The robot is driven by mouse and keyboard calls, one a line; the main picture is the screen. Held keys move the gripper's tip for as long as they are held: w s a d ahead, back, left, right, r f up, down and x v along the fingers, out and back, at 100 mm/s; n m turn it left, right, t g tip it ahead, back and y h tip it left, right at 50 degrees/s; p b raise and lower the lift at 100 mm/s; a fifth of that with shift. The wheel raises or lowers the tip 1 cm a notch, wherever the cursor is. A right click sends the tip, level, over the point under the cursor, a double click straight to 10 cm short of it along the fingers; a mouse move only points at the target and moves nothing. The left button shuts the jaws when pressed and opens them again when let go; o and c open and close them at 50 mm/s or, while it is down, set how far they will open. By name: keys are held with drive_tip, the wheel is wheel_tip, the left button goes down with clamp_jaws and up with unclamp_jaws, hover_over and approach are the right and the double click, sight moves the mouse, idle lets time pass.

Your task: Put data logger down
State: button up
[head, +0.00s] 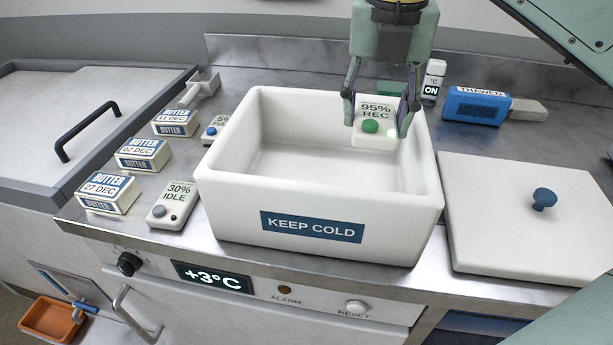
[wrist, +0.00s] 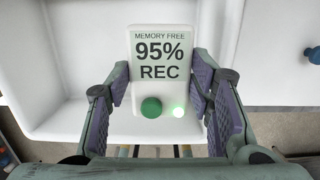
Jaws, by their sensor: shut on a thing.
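The data logger (head: 374,112), a white block reading 95% REC with a green button and a lit green light, is held in my gripper (head: 377,122). In the wrist view the data logger (wrist: 160,72) sits between both finger pads of my gripper (wrist: 162,100), its label facing the camera. It hangs at the back right inside the opening of the white KEEP COLD box (head: 215,200). Whether its underside touches the box floor cannot be told. The box is open and otherwise looks empty.
Butter packs (head: 108,194) and two other loggers, one reading 30% IDLE (head: 173,206), stand left of the box. The lid (head: 500,220) with a blue knob lies at right.

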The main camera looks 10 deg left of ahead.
wheel_tip(320, 180, down, 12)
drive_tip(key=shift+r+p, duration=0.25)
drive_tip(key=shift+p, duration=0.4)
drive_tip(key=shift+f, duration=0.2)
drive_tip(key=o, duration=1.2)
drive_tip(key=shift+r, duration=0.15)
drive_tip(key=shift+r, duration=0.25)
drive_tip(key=r, duration=0.4)
drive_tip(key=s+r+b, duration=0.1)
drive_tip(key=r, duration=0.6)
drive_tip(key=shift+s+r+b, duration=0.2)
drive_tip(key=shift+r+b, duration=0.1)
drive_tip(key=shift+b, duration=0.05)
